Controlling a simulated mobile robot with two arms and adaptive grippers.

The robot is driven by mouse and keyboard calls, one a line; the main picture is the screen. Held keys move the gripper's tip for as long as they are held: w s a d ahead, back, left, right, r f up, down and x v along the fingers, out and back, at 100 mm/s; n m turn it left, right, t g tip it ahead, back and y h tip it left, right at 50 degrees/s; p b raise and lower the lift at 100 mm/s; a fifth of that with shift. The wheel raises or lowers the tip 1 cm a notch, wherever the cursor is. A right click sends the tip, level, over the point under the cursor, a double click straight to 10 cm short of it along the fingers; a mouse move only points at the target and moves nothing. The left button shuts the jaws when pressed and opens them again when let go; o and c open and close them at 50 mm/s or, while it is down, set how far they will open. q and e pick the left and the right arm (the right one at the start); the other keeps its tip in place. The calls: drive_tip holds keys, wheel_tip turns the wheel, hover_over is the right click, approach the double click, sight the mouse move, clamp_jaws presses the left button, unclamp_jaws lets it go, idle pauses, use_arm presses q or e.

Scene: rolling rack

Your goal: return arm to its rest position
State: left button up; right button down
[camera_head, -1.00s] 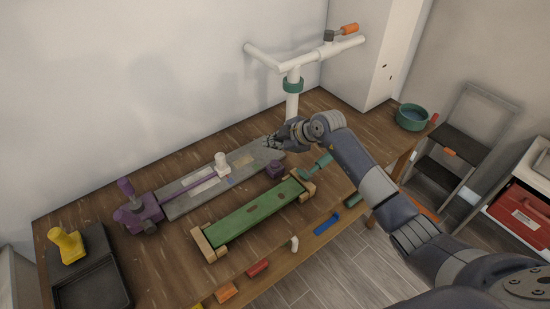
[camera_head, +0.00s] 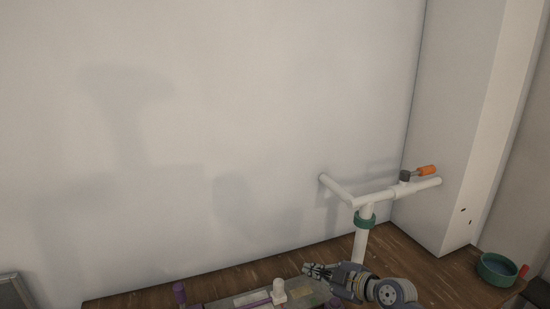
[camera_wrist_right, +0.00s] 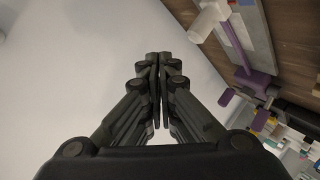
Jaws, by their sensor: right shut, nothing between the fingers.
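My right gripper (camera_head: 318,271) is low in the head view, over the wooden workbench. It is shut and empty, its fingers pointing left. In the right wrist view its closed fingers (camera_wrist_right: 160,85) meet in the middle with nothing between them. My right arm comes in from the bottom right of the head view. My left gripper does not show.
A white pipe stand (camera_head: 361,240) with a green collar and an orange-handled part (camera_head: 426,170) rises behind the gripper. A grey board with a white knob (camera_head: 279,290) lies left of it. A green bowl (camera_head: 497,269) sits at the right. A plain wall stands behind.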

drive_tip(key=s+a+r+m+t+y, duration=0.1)
drive_tip(key=s+r+m+t+y, duration=0.2)
drive_tip(key=r+t, duration=0.55)
drive_tip(key=s+d+m+h, duration=0.7)
drive_tip(key=d+m+h, duration=0.4)
drive_tip(key=d+h, duration=0.15)
drive_tip(key=s+d+f+m+g+h, duration=0.35)
drive_tip(key=s+f+g, duration=0.45)
drive_tip(key=s+f, duration=0.55)
drive_tip(key=s+a+f+n+g+y, duration=0.1)
drive_tip(key=s+a+f+g+y, duration=0.25)
drive_tip(key=s, duration=0.55)
drive_tip(key=s+a+f+n+g+y, duration=0.2)
drive_tip(key=s+a+f+g, duration=0.2)
drive_tip(key=s, duration=0.4)
wheel_tip(320, 180, down, 30)
drive_tip(key=s+f+g+b, duration=0.1)
drive_tip(key=b, duration=0.5)
drive_tip(key=s+d+f+b, duration=0.1)
drive_tip(key=s+f+b, duration=0.1)
drive_tip(key=s+f, duration=0.6)
drive_tip(key=s+d+f+g+b, duration=0.1)
drive_tip(key=s+d+f+b, duration=0.1)
drive_tip(key=s+f, duration=0.7)
wheel_tip(320, 180, down, 4)
drive_tip(key=shift+s+d+f+h, duration=0.15)
drive_tip(key=shift+d+h, duration=0.1)
drive_tip(key=shift+h, duration=0.2)
